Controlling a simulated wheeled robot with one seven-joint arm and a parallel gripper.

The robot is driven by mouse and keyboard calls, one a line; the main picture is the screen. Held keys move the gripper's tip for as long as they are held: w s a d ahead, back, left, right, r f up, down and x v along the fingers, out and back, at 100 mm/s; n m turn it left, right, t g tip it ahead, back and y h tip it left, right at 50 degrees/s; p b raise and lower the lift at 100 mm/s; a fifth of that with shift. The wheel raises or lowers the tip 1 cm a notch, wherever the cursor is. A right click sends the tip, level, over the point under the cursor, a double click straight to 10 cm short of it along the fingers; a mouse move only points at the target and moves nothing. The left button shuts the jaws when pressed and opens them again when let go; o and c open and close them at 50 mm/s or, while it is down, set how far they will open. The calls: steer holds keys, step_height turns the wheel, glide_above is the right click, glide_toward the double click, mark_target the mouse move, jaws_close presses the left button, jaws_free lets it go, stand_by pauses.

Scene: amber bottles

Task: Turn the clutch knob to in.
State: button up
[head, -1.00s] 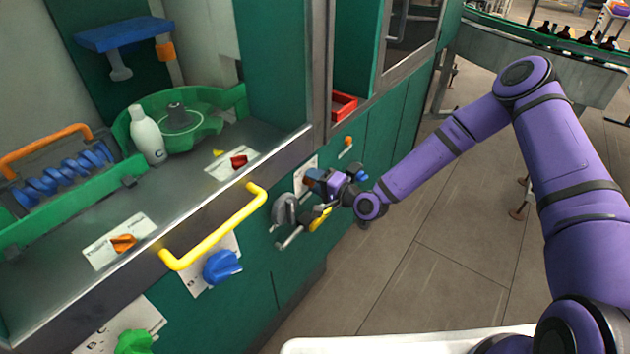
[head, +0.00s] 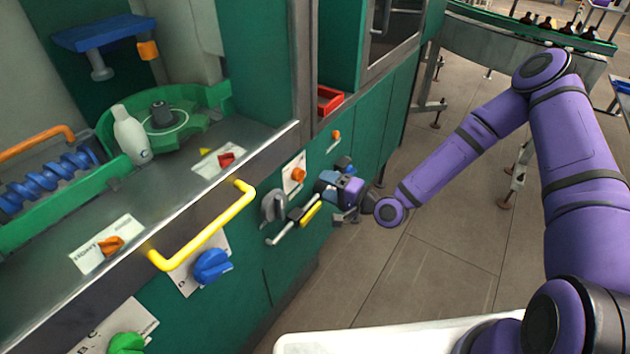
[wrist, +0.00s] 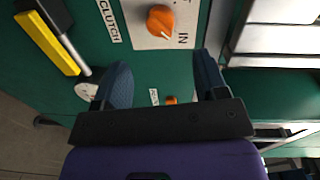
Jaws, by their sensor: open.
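The clutch knob (head: 298,174) is orange and sits on a white plate on the green cabinet front. In the wrist view the clutch knob (wrist: 160,20) shows near the top, with "CLUTCH" to its left and "IN" on the plate at its lower right.
A lever with a yellow grip (head: 310,214) juts out just below my gripper; it also shows in the wrist view (wrist: 45,42). A grey knob (head: 273,207) and a yellow handle (head: 205,228) are further left. Another small orange knob (head: 336,134) is above. Open floor lies right.

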steer(key=shift+v, duration=1.15)
steer(key=shift+w, duration=0.1)
steer(key=s+d+r+n+g+h, duration=0.15)
steer(key=d+r+n+h, duration=0.25)
steer(key=d+r+h, duration=0.5)
steer(key=s+d+r+n+g+h, duration=0.1)
steer(key=d+r+n+g+h, duration=0.25)
steer(key=d+r, duration=0.7)
steer(key=s+r+h, duration=0.3)
steer(key=s+r, duration=0.8)
steer(key=r, duration=0.4)
steer(key=s+r+y, duration=0.1)
steer(key=s+r, duration=0.2)
steer(key=s, duration=0.4)
steer(key=s+r+m+y, duration=0.1)
steer(key=s+r, duration=0.2)
steer(key=s, duration=0.5)
steer(key=shift+d, duration=0.45)
